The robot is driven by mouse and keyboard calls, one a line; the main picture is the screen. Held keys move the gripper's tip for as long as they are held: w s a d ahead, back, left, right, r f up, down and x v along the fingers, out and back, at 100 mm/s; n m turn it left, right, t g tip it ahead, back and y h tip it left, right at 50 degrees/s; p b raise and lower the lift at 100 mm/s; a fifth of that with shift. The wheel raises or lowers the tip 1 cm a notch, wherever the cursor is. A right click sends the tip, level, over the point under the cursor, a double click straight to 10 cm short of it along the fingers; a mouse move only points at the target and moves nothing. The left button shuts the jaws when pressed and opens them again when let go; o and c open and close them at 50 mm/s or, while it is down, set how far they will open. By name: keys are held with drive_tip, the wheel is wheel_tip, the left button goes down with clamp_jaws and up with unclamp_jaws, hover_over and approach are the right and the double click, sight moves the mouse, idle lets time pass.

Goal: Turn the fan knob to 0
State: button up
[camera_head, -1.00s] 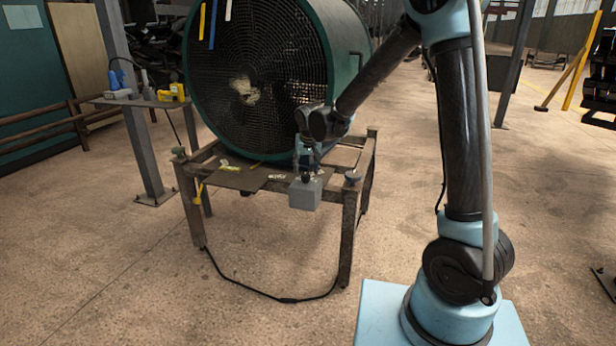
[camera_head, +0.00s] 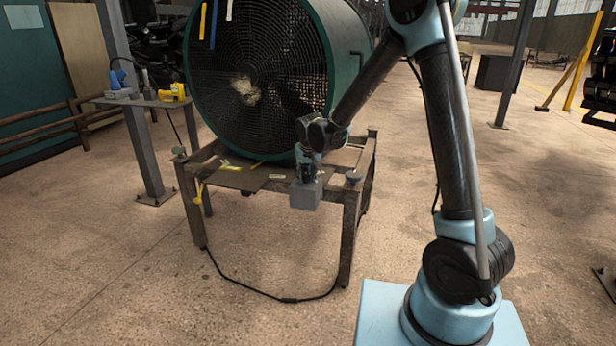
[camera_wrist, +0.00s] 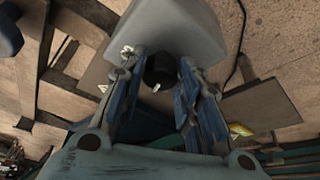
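The fan knob (camera_wrist: 158,70) is black with a white mark and sits on a grey box (camera_wrist: 178,28). The grey box also shows in the head view (camera_head: 306,195), at the front of the fan's wooden stand; there the knob is mostly hidden by my gripper. My gripper (camera_wrist: 159,62) is open, pointing down over the box. Its two blue fingers stand on either side of the knob, with narrow gaps visible; whether either touches it I cannot tell. White marks show near the left fingertip; I cannot read them. The large green fan (camera_head: 260,70) lies behind my gripper.
The wooden stand (camera_head: 347,230) carries the fan; a black cable (camera_head: 288,299) runs on the floor before it. A side table (camera_head: 140,102) with a yellow tool (camera_head: 173,92) stands left. Floor at front is open.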

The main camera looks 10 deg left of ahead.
drive_tip(key=shift+d, duration=0.2)
drive_tip(key=shift+c, duration=0.2)
drive_tip(key=shift+a, duration=0.1)
drive_tip(key=shift+n, duration=0.3)
drive_tip(key=n+y, duration=0.1)
drive_tip(key=n, duration=0.2)
drive_tip(key=shift+w+g, duration=0.15)
drive_tip(key=shift+g, duration=0.15)
drive_tip(key=shift+w+n+g+y, duration=0.1)
drive_tip(key=shift+n+g+y, duration=0.5)
drive_tip(key=shift+n, duration=1.5)
drive_tip(key=o, duration=1.1)
drive_tip(key=shift+c, duration=0.2)
